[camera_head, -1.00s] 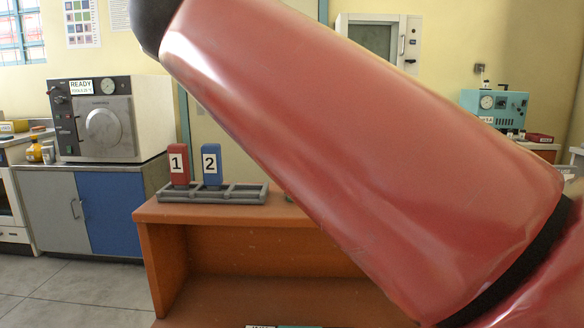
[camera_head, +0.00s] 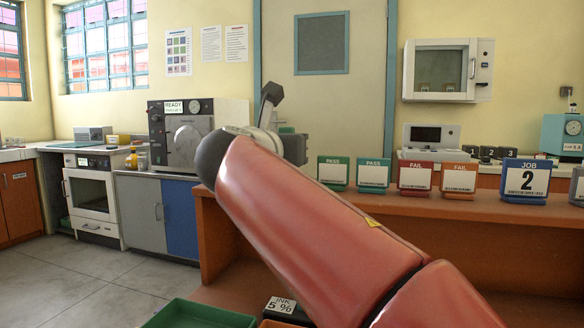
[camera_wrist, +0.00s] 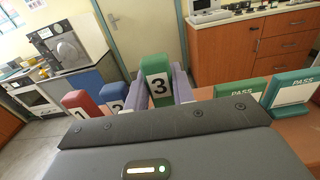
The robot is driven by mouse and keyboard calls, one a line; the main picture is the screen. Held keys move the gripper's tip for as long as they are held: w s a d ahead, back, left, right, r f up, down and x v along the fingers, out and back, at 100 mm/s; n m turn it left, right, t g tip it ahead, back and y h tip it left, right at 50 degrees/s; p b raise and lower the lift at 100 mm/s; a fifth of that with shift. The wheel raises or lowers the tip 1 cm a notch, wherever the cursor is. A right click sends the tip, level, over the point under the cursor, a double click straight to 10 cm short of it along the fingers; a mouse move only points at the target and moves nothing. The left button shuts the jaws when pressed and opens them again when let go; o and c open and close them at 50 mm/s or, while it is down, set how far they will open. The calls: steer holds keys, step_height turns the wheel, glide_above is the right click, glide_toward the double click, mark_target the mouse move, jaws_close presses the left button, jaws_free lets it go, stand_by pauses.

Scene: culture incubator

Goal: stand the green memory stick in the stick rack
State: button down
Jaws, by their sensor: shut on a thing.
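The green memory stick (camera_wrist: 155,71), with a white label marked 3, is upright in the wrist view. The pale fingers of my gripper (camera_wrist: 158,82) are on either side of it and shut on it. The red stick 1 (camera_wrist: 76,100) and blue stick 2 (camera_wrist: 112,97) stand to its left. The stick rack is hidden in the wrist view by the grey gripper body, so I cannot tell whether the green stick's lower end touches it. In the head view my red arm hides the rack and the sticks.
Green PASS stands (camera_head: 333,172), red and orange FAIL stands (camera_head: 416,177) and a blue JOB 2 sign (camera_head: 525,180) line the orange bench (camera_head: 430,207) to the right. A green tray (camera_head: 200,315) and an ink box (camera_head: 284,308) are low in front.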

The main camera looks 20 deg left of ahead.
step_height(320, 180, down, 2)
steer(key=shift+f+b, duration=0.15)
steer(key=shift+b, duration=0.55)
steer(key=c, duration=1.5)
jaws_free()
steer(key=shift+o, duration=0.2)
steer(key=s+d, duration=0.1)
steer(key=s, duration=1.1)
steer(key=shift+d, duration=0.2)
